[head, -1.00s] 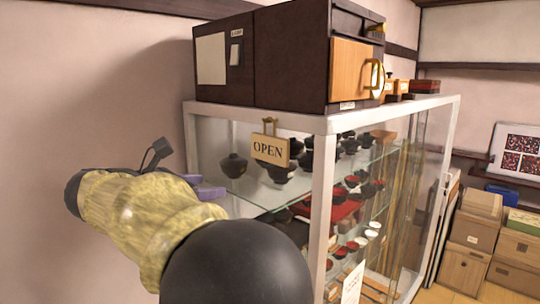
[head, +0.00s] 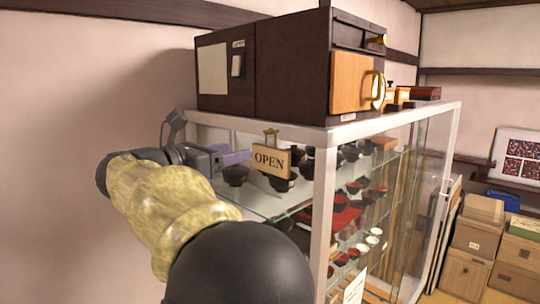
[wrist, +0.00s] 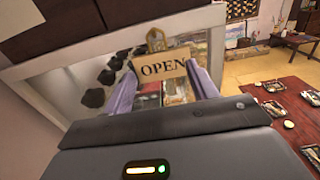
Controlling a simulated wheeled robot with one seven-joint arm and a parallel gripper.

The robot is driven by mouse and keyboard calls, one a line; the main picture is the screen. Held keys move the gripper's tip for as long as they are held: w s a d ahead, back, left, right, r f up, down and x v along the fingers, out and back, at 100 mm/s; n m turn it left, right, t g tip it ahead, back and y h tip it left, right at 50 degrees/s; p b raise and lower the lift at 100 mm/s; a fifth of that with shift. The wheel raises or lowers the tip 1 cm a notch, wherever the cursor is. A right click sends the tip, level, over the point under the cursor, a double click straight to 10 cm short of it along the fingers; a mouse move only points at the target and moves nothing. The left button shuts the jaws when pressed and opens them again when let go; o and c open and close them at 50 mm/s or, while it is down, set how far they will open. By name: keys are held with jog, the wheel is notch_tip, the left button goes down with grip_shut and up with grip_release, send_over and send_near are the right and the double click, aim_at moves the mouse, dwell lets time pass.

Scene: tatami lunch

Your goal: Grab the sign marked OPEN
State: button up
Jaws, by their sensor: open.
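The OPEN sign (head: 270,160) is a small wooden plate with dark letters and a brass hook on top. It hangs at the upper edge of the glass display case (head: 322,185). In the wrist view, the sign (wrist: 163,66) lies ahead between my gripper's two purple fingers. My gripper (head: 242,158) is open, just left of the sign in the head view. In the wrist view, the fingertips (wrist: 158,73) reach close to the sign's left and right ends; I cannot tell whether they touch it.
A dark cabinet (head: 290,65) with a brass-handled door stands on top of the case. Several dark bowls (head: 236,175) sit inside on glass shelves. Boxes (head: 478,225) are stacked at the right. A reddish table (wrist: 285,120) with dishes shows at right in the wrist view.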

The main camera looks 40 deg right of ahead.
jog(key=p, duration=0.2)
send_near(278, 138)
jog(key=shift+s+d+f, duration=0.15)
jog(key=shift+d+f, duration=0.2)
jog(key=shift+d, duration=0.1)
jog(key=d+p, duration=0.2)
jog(key=d, duration=0.1)
jog(key=d+r+p, duration=0.1)
jog(key=shift+w+d, duration=0.25)
jog(key=shift+w, duration=0.1)
jog(key=shift+d+f, duration=0.2)
jog(key=shift+d, duration=0.15)
jog(key=shift+a, duration=0.1)
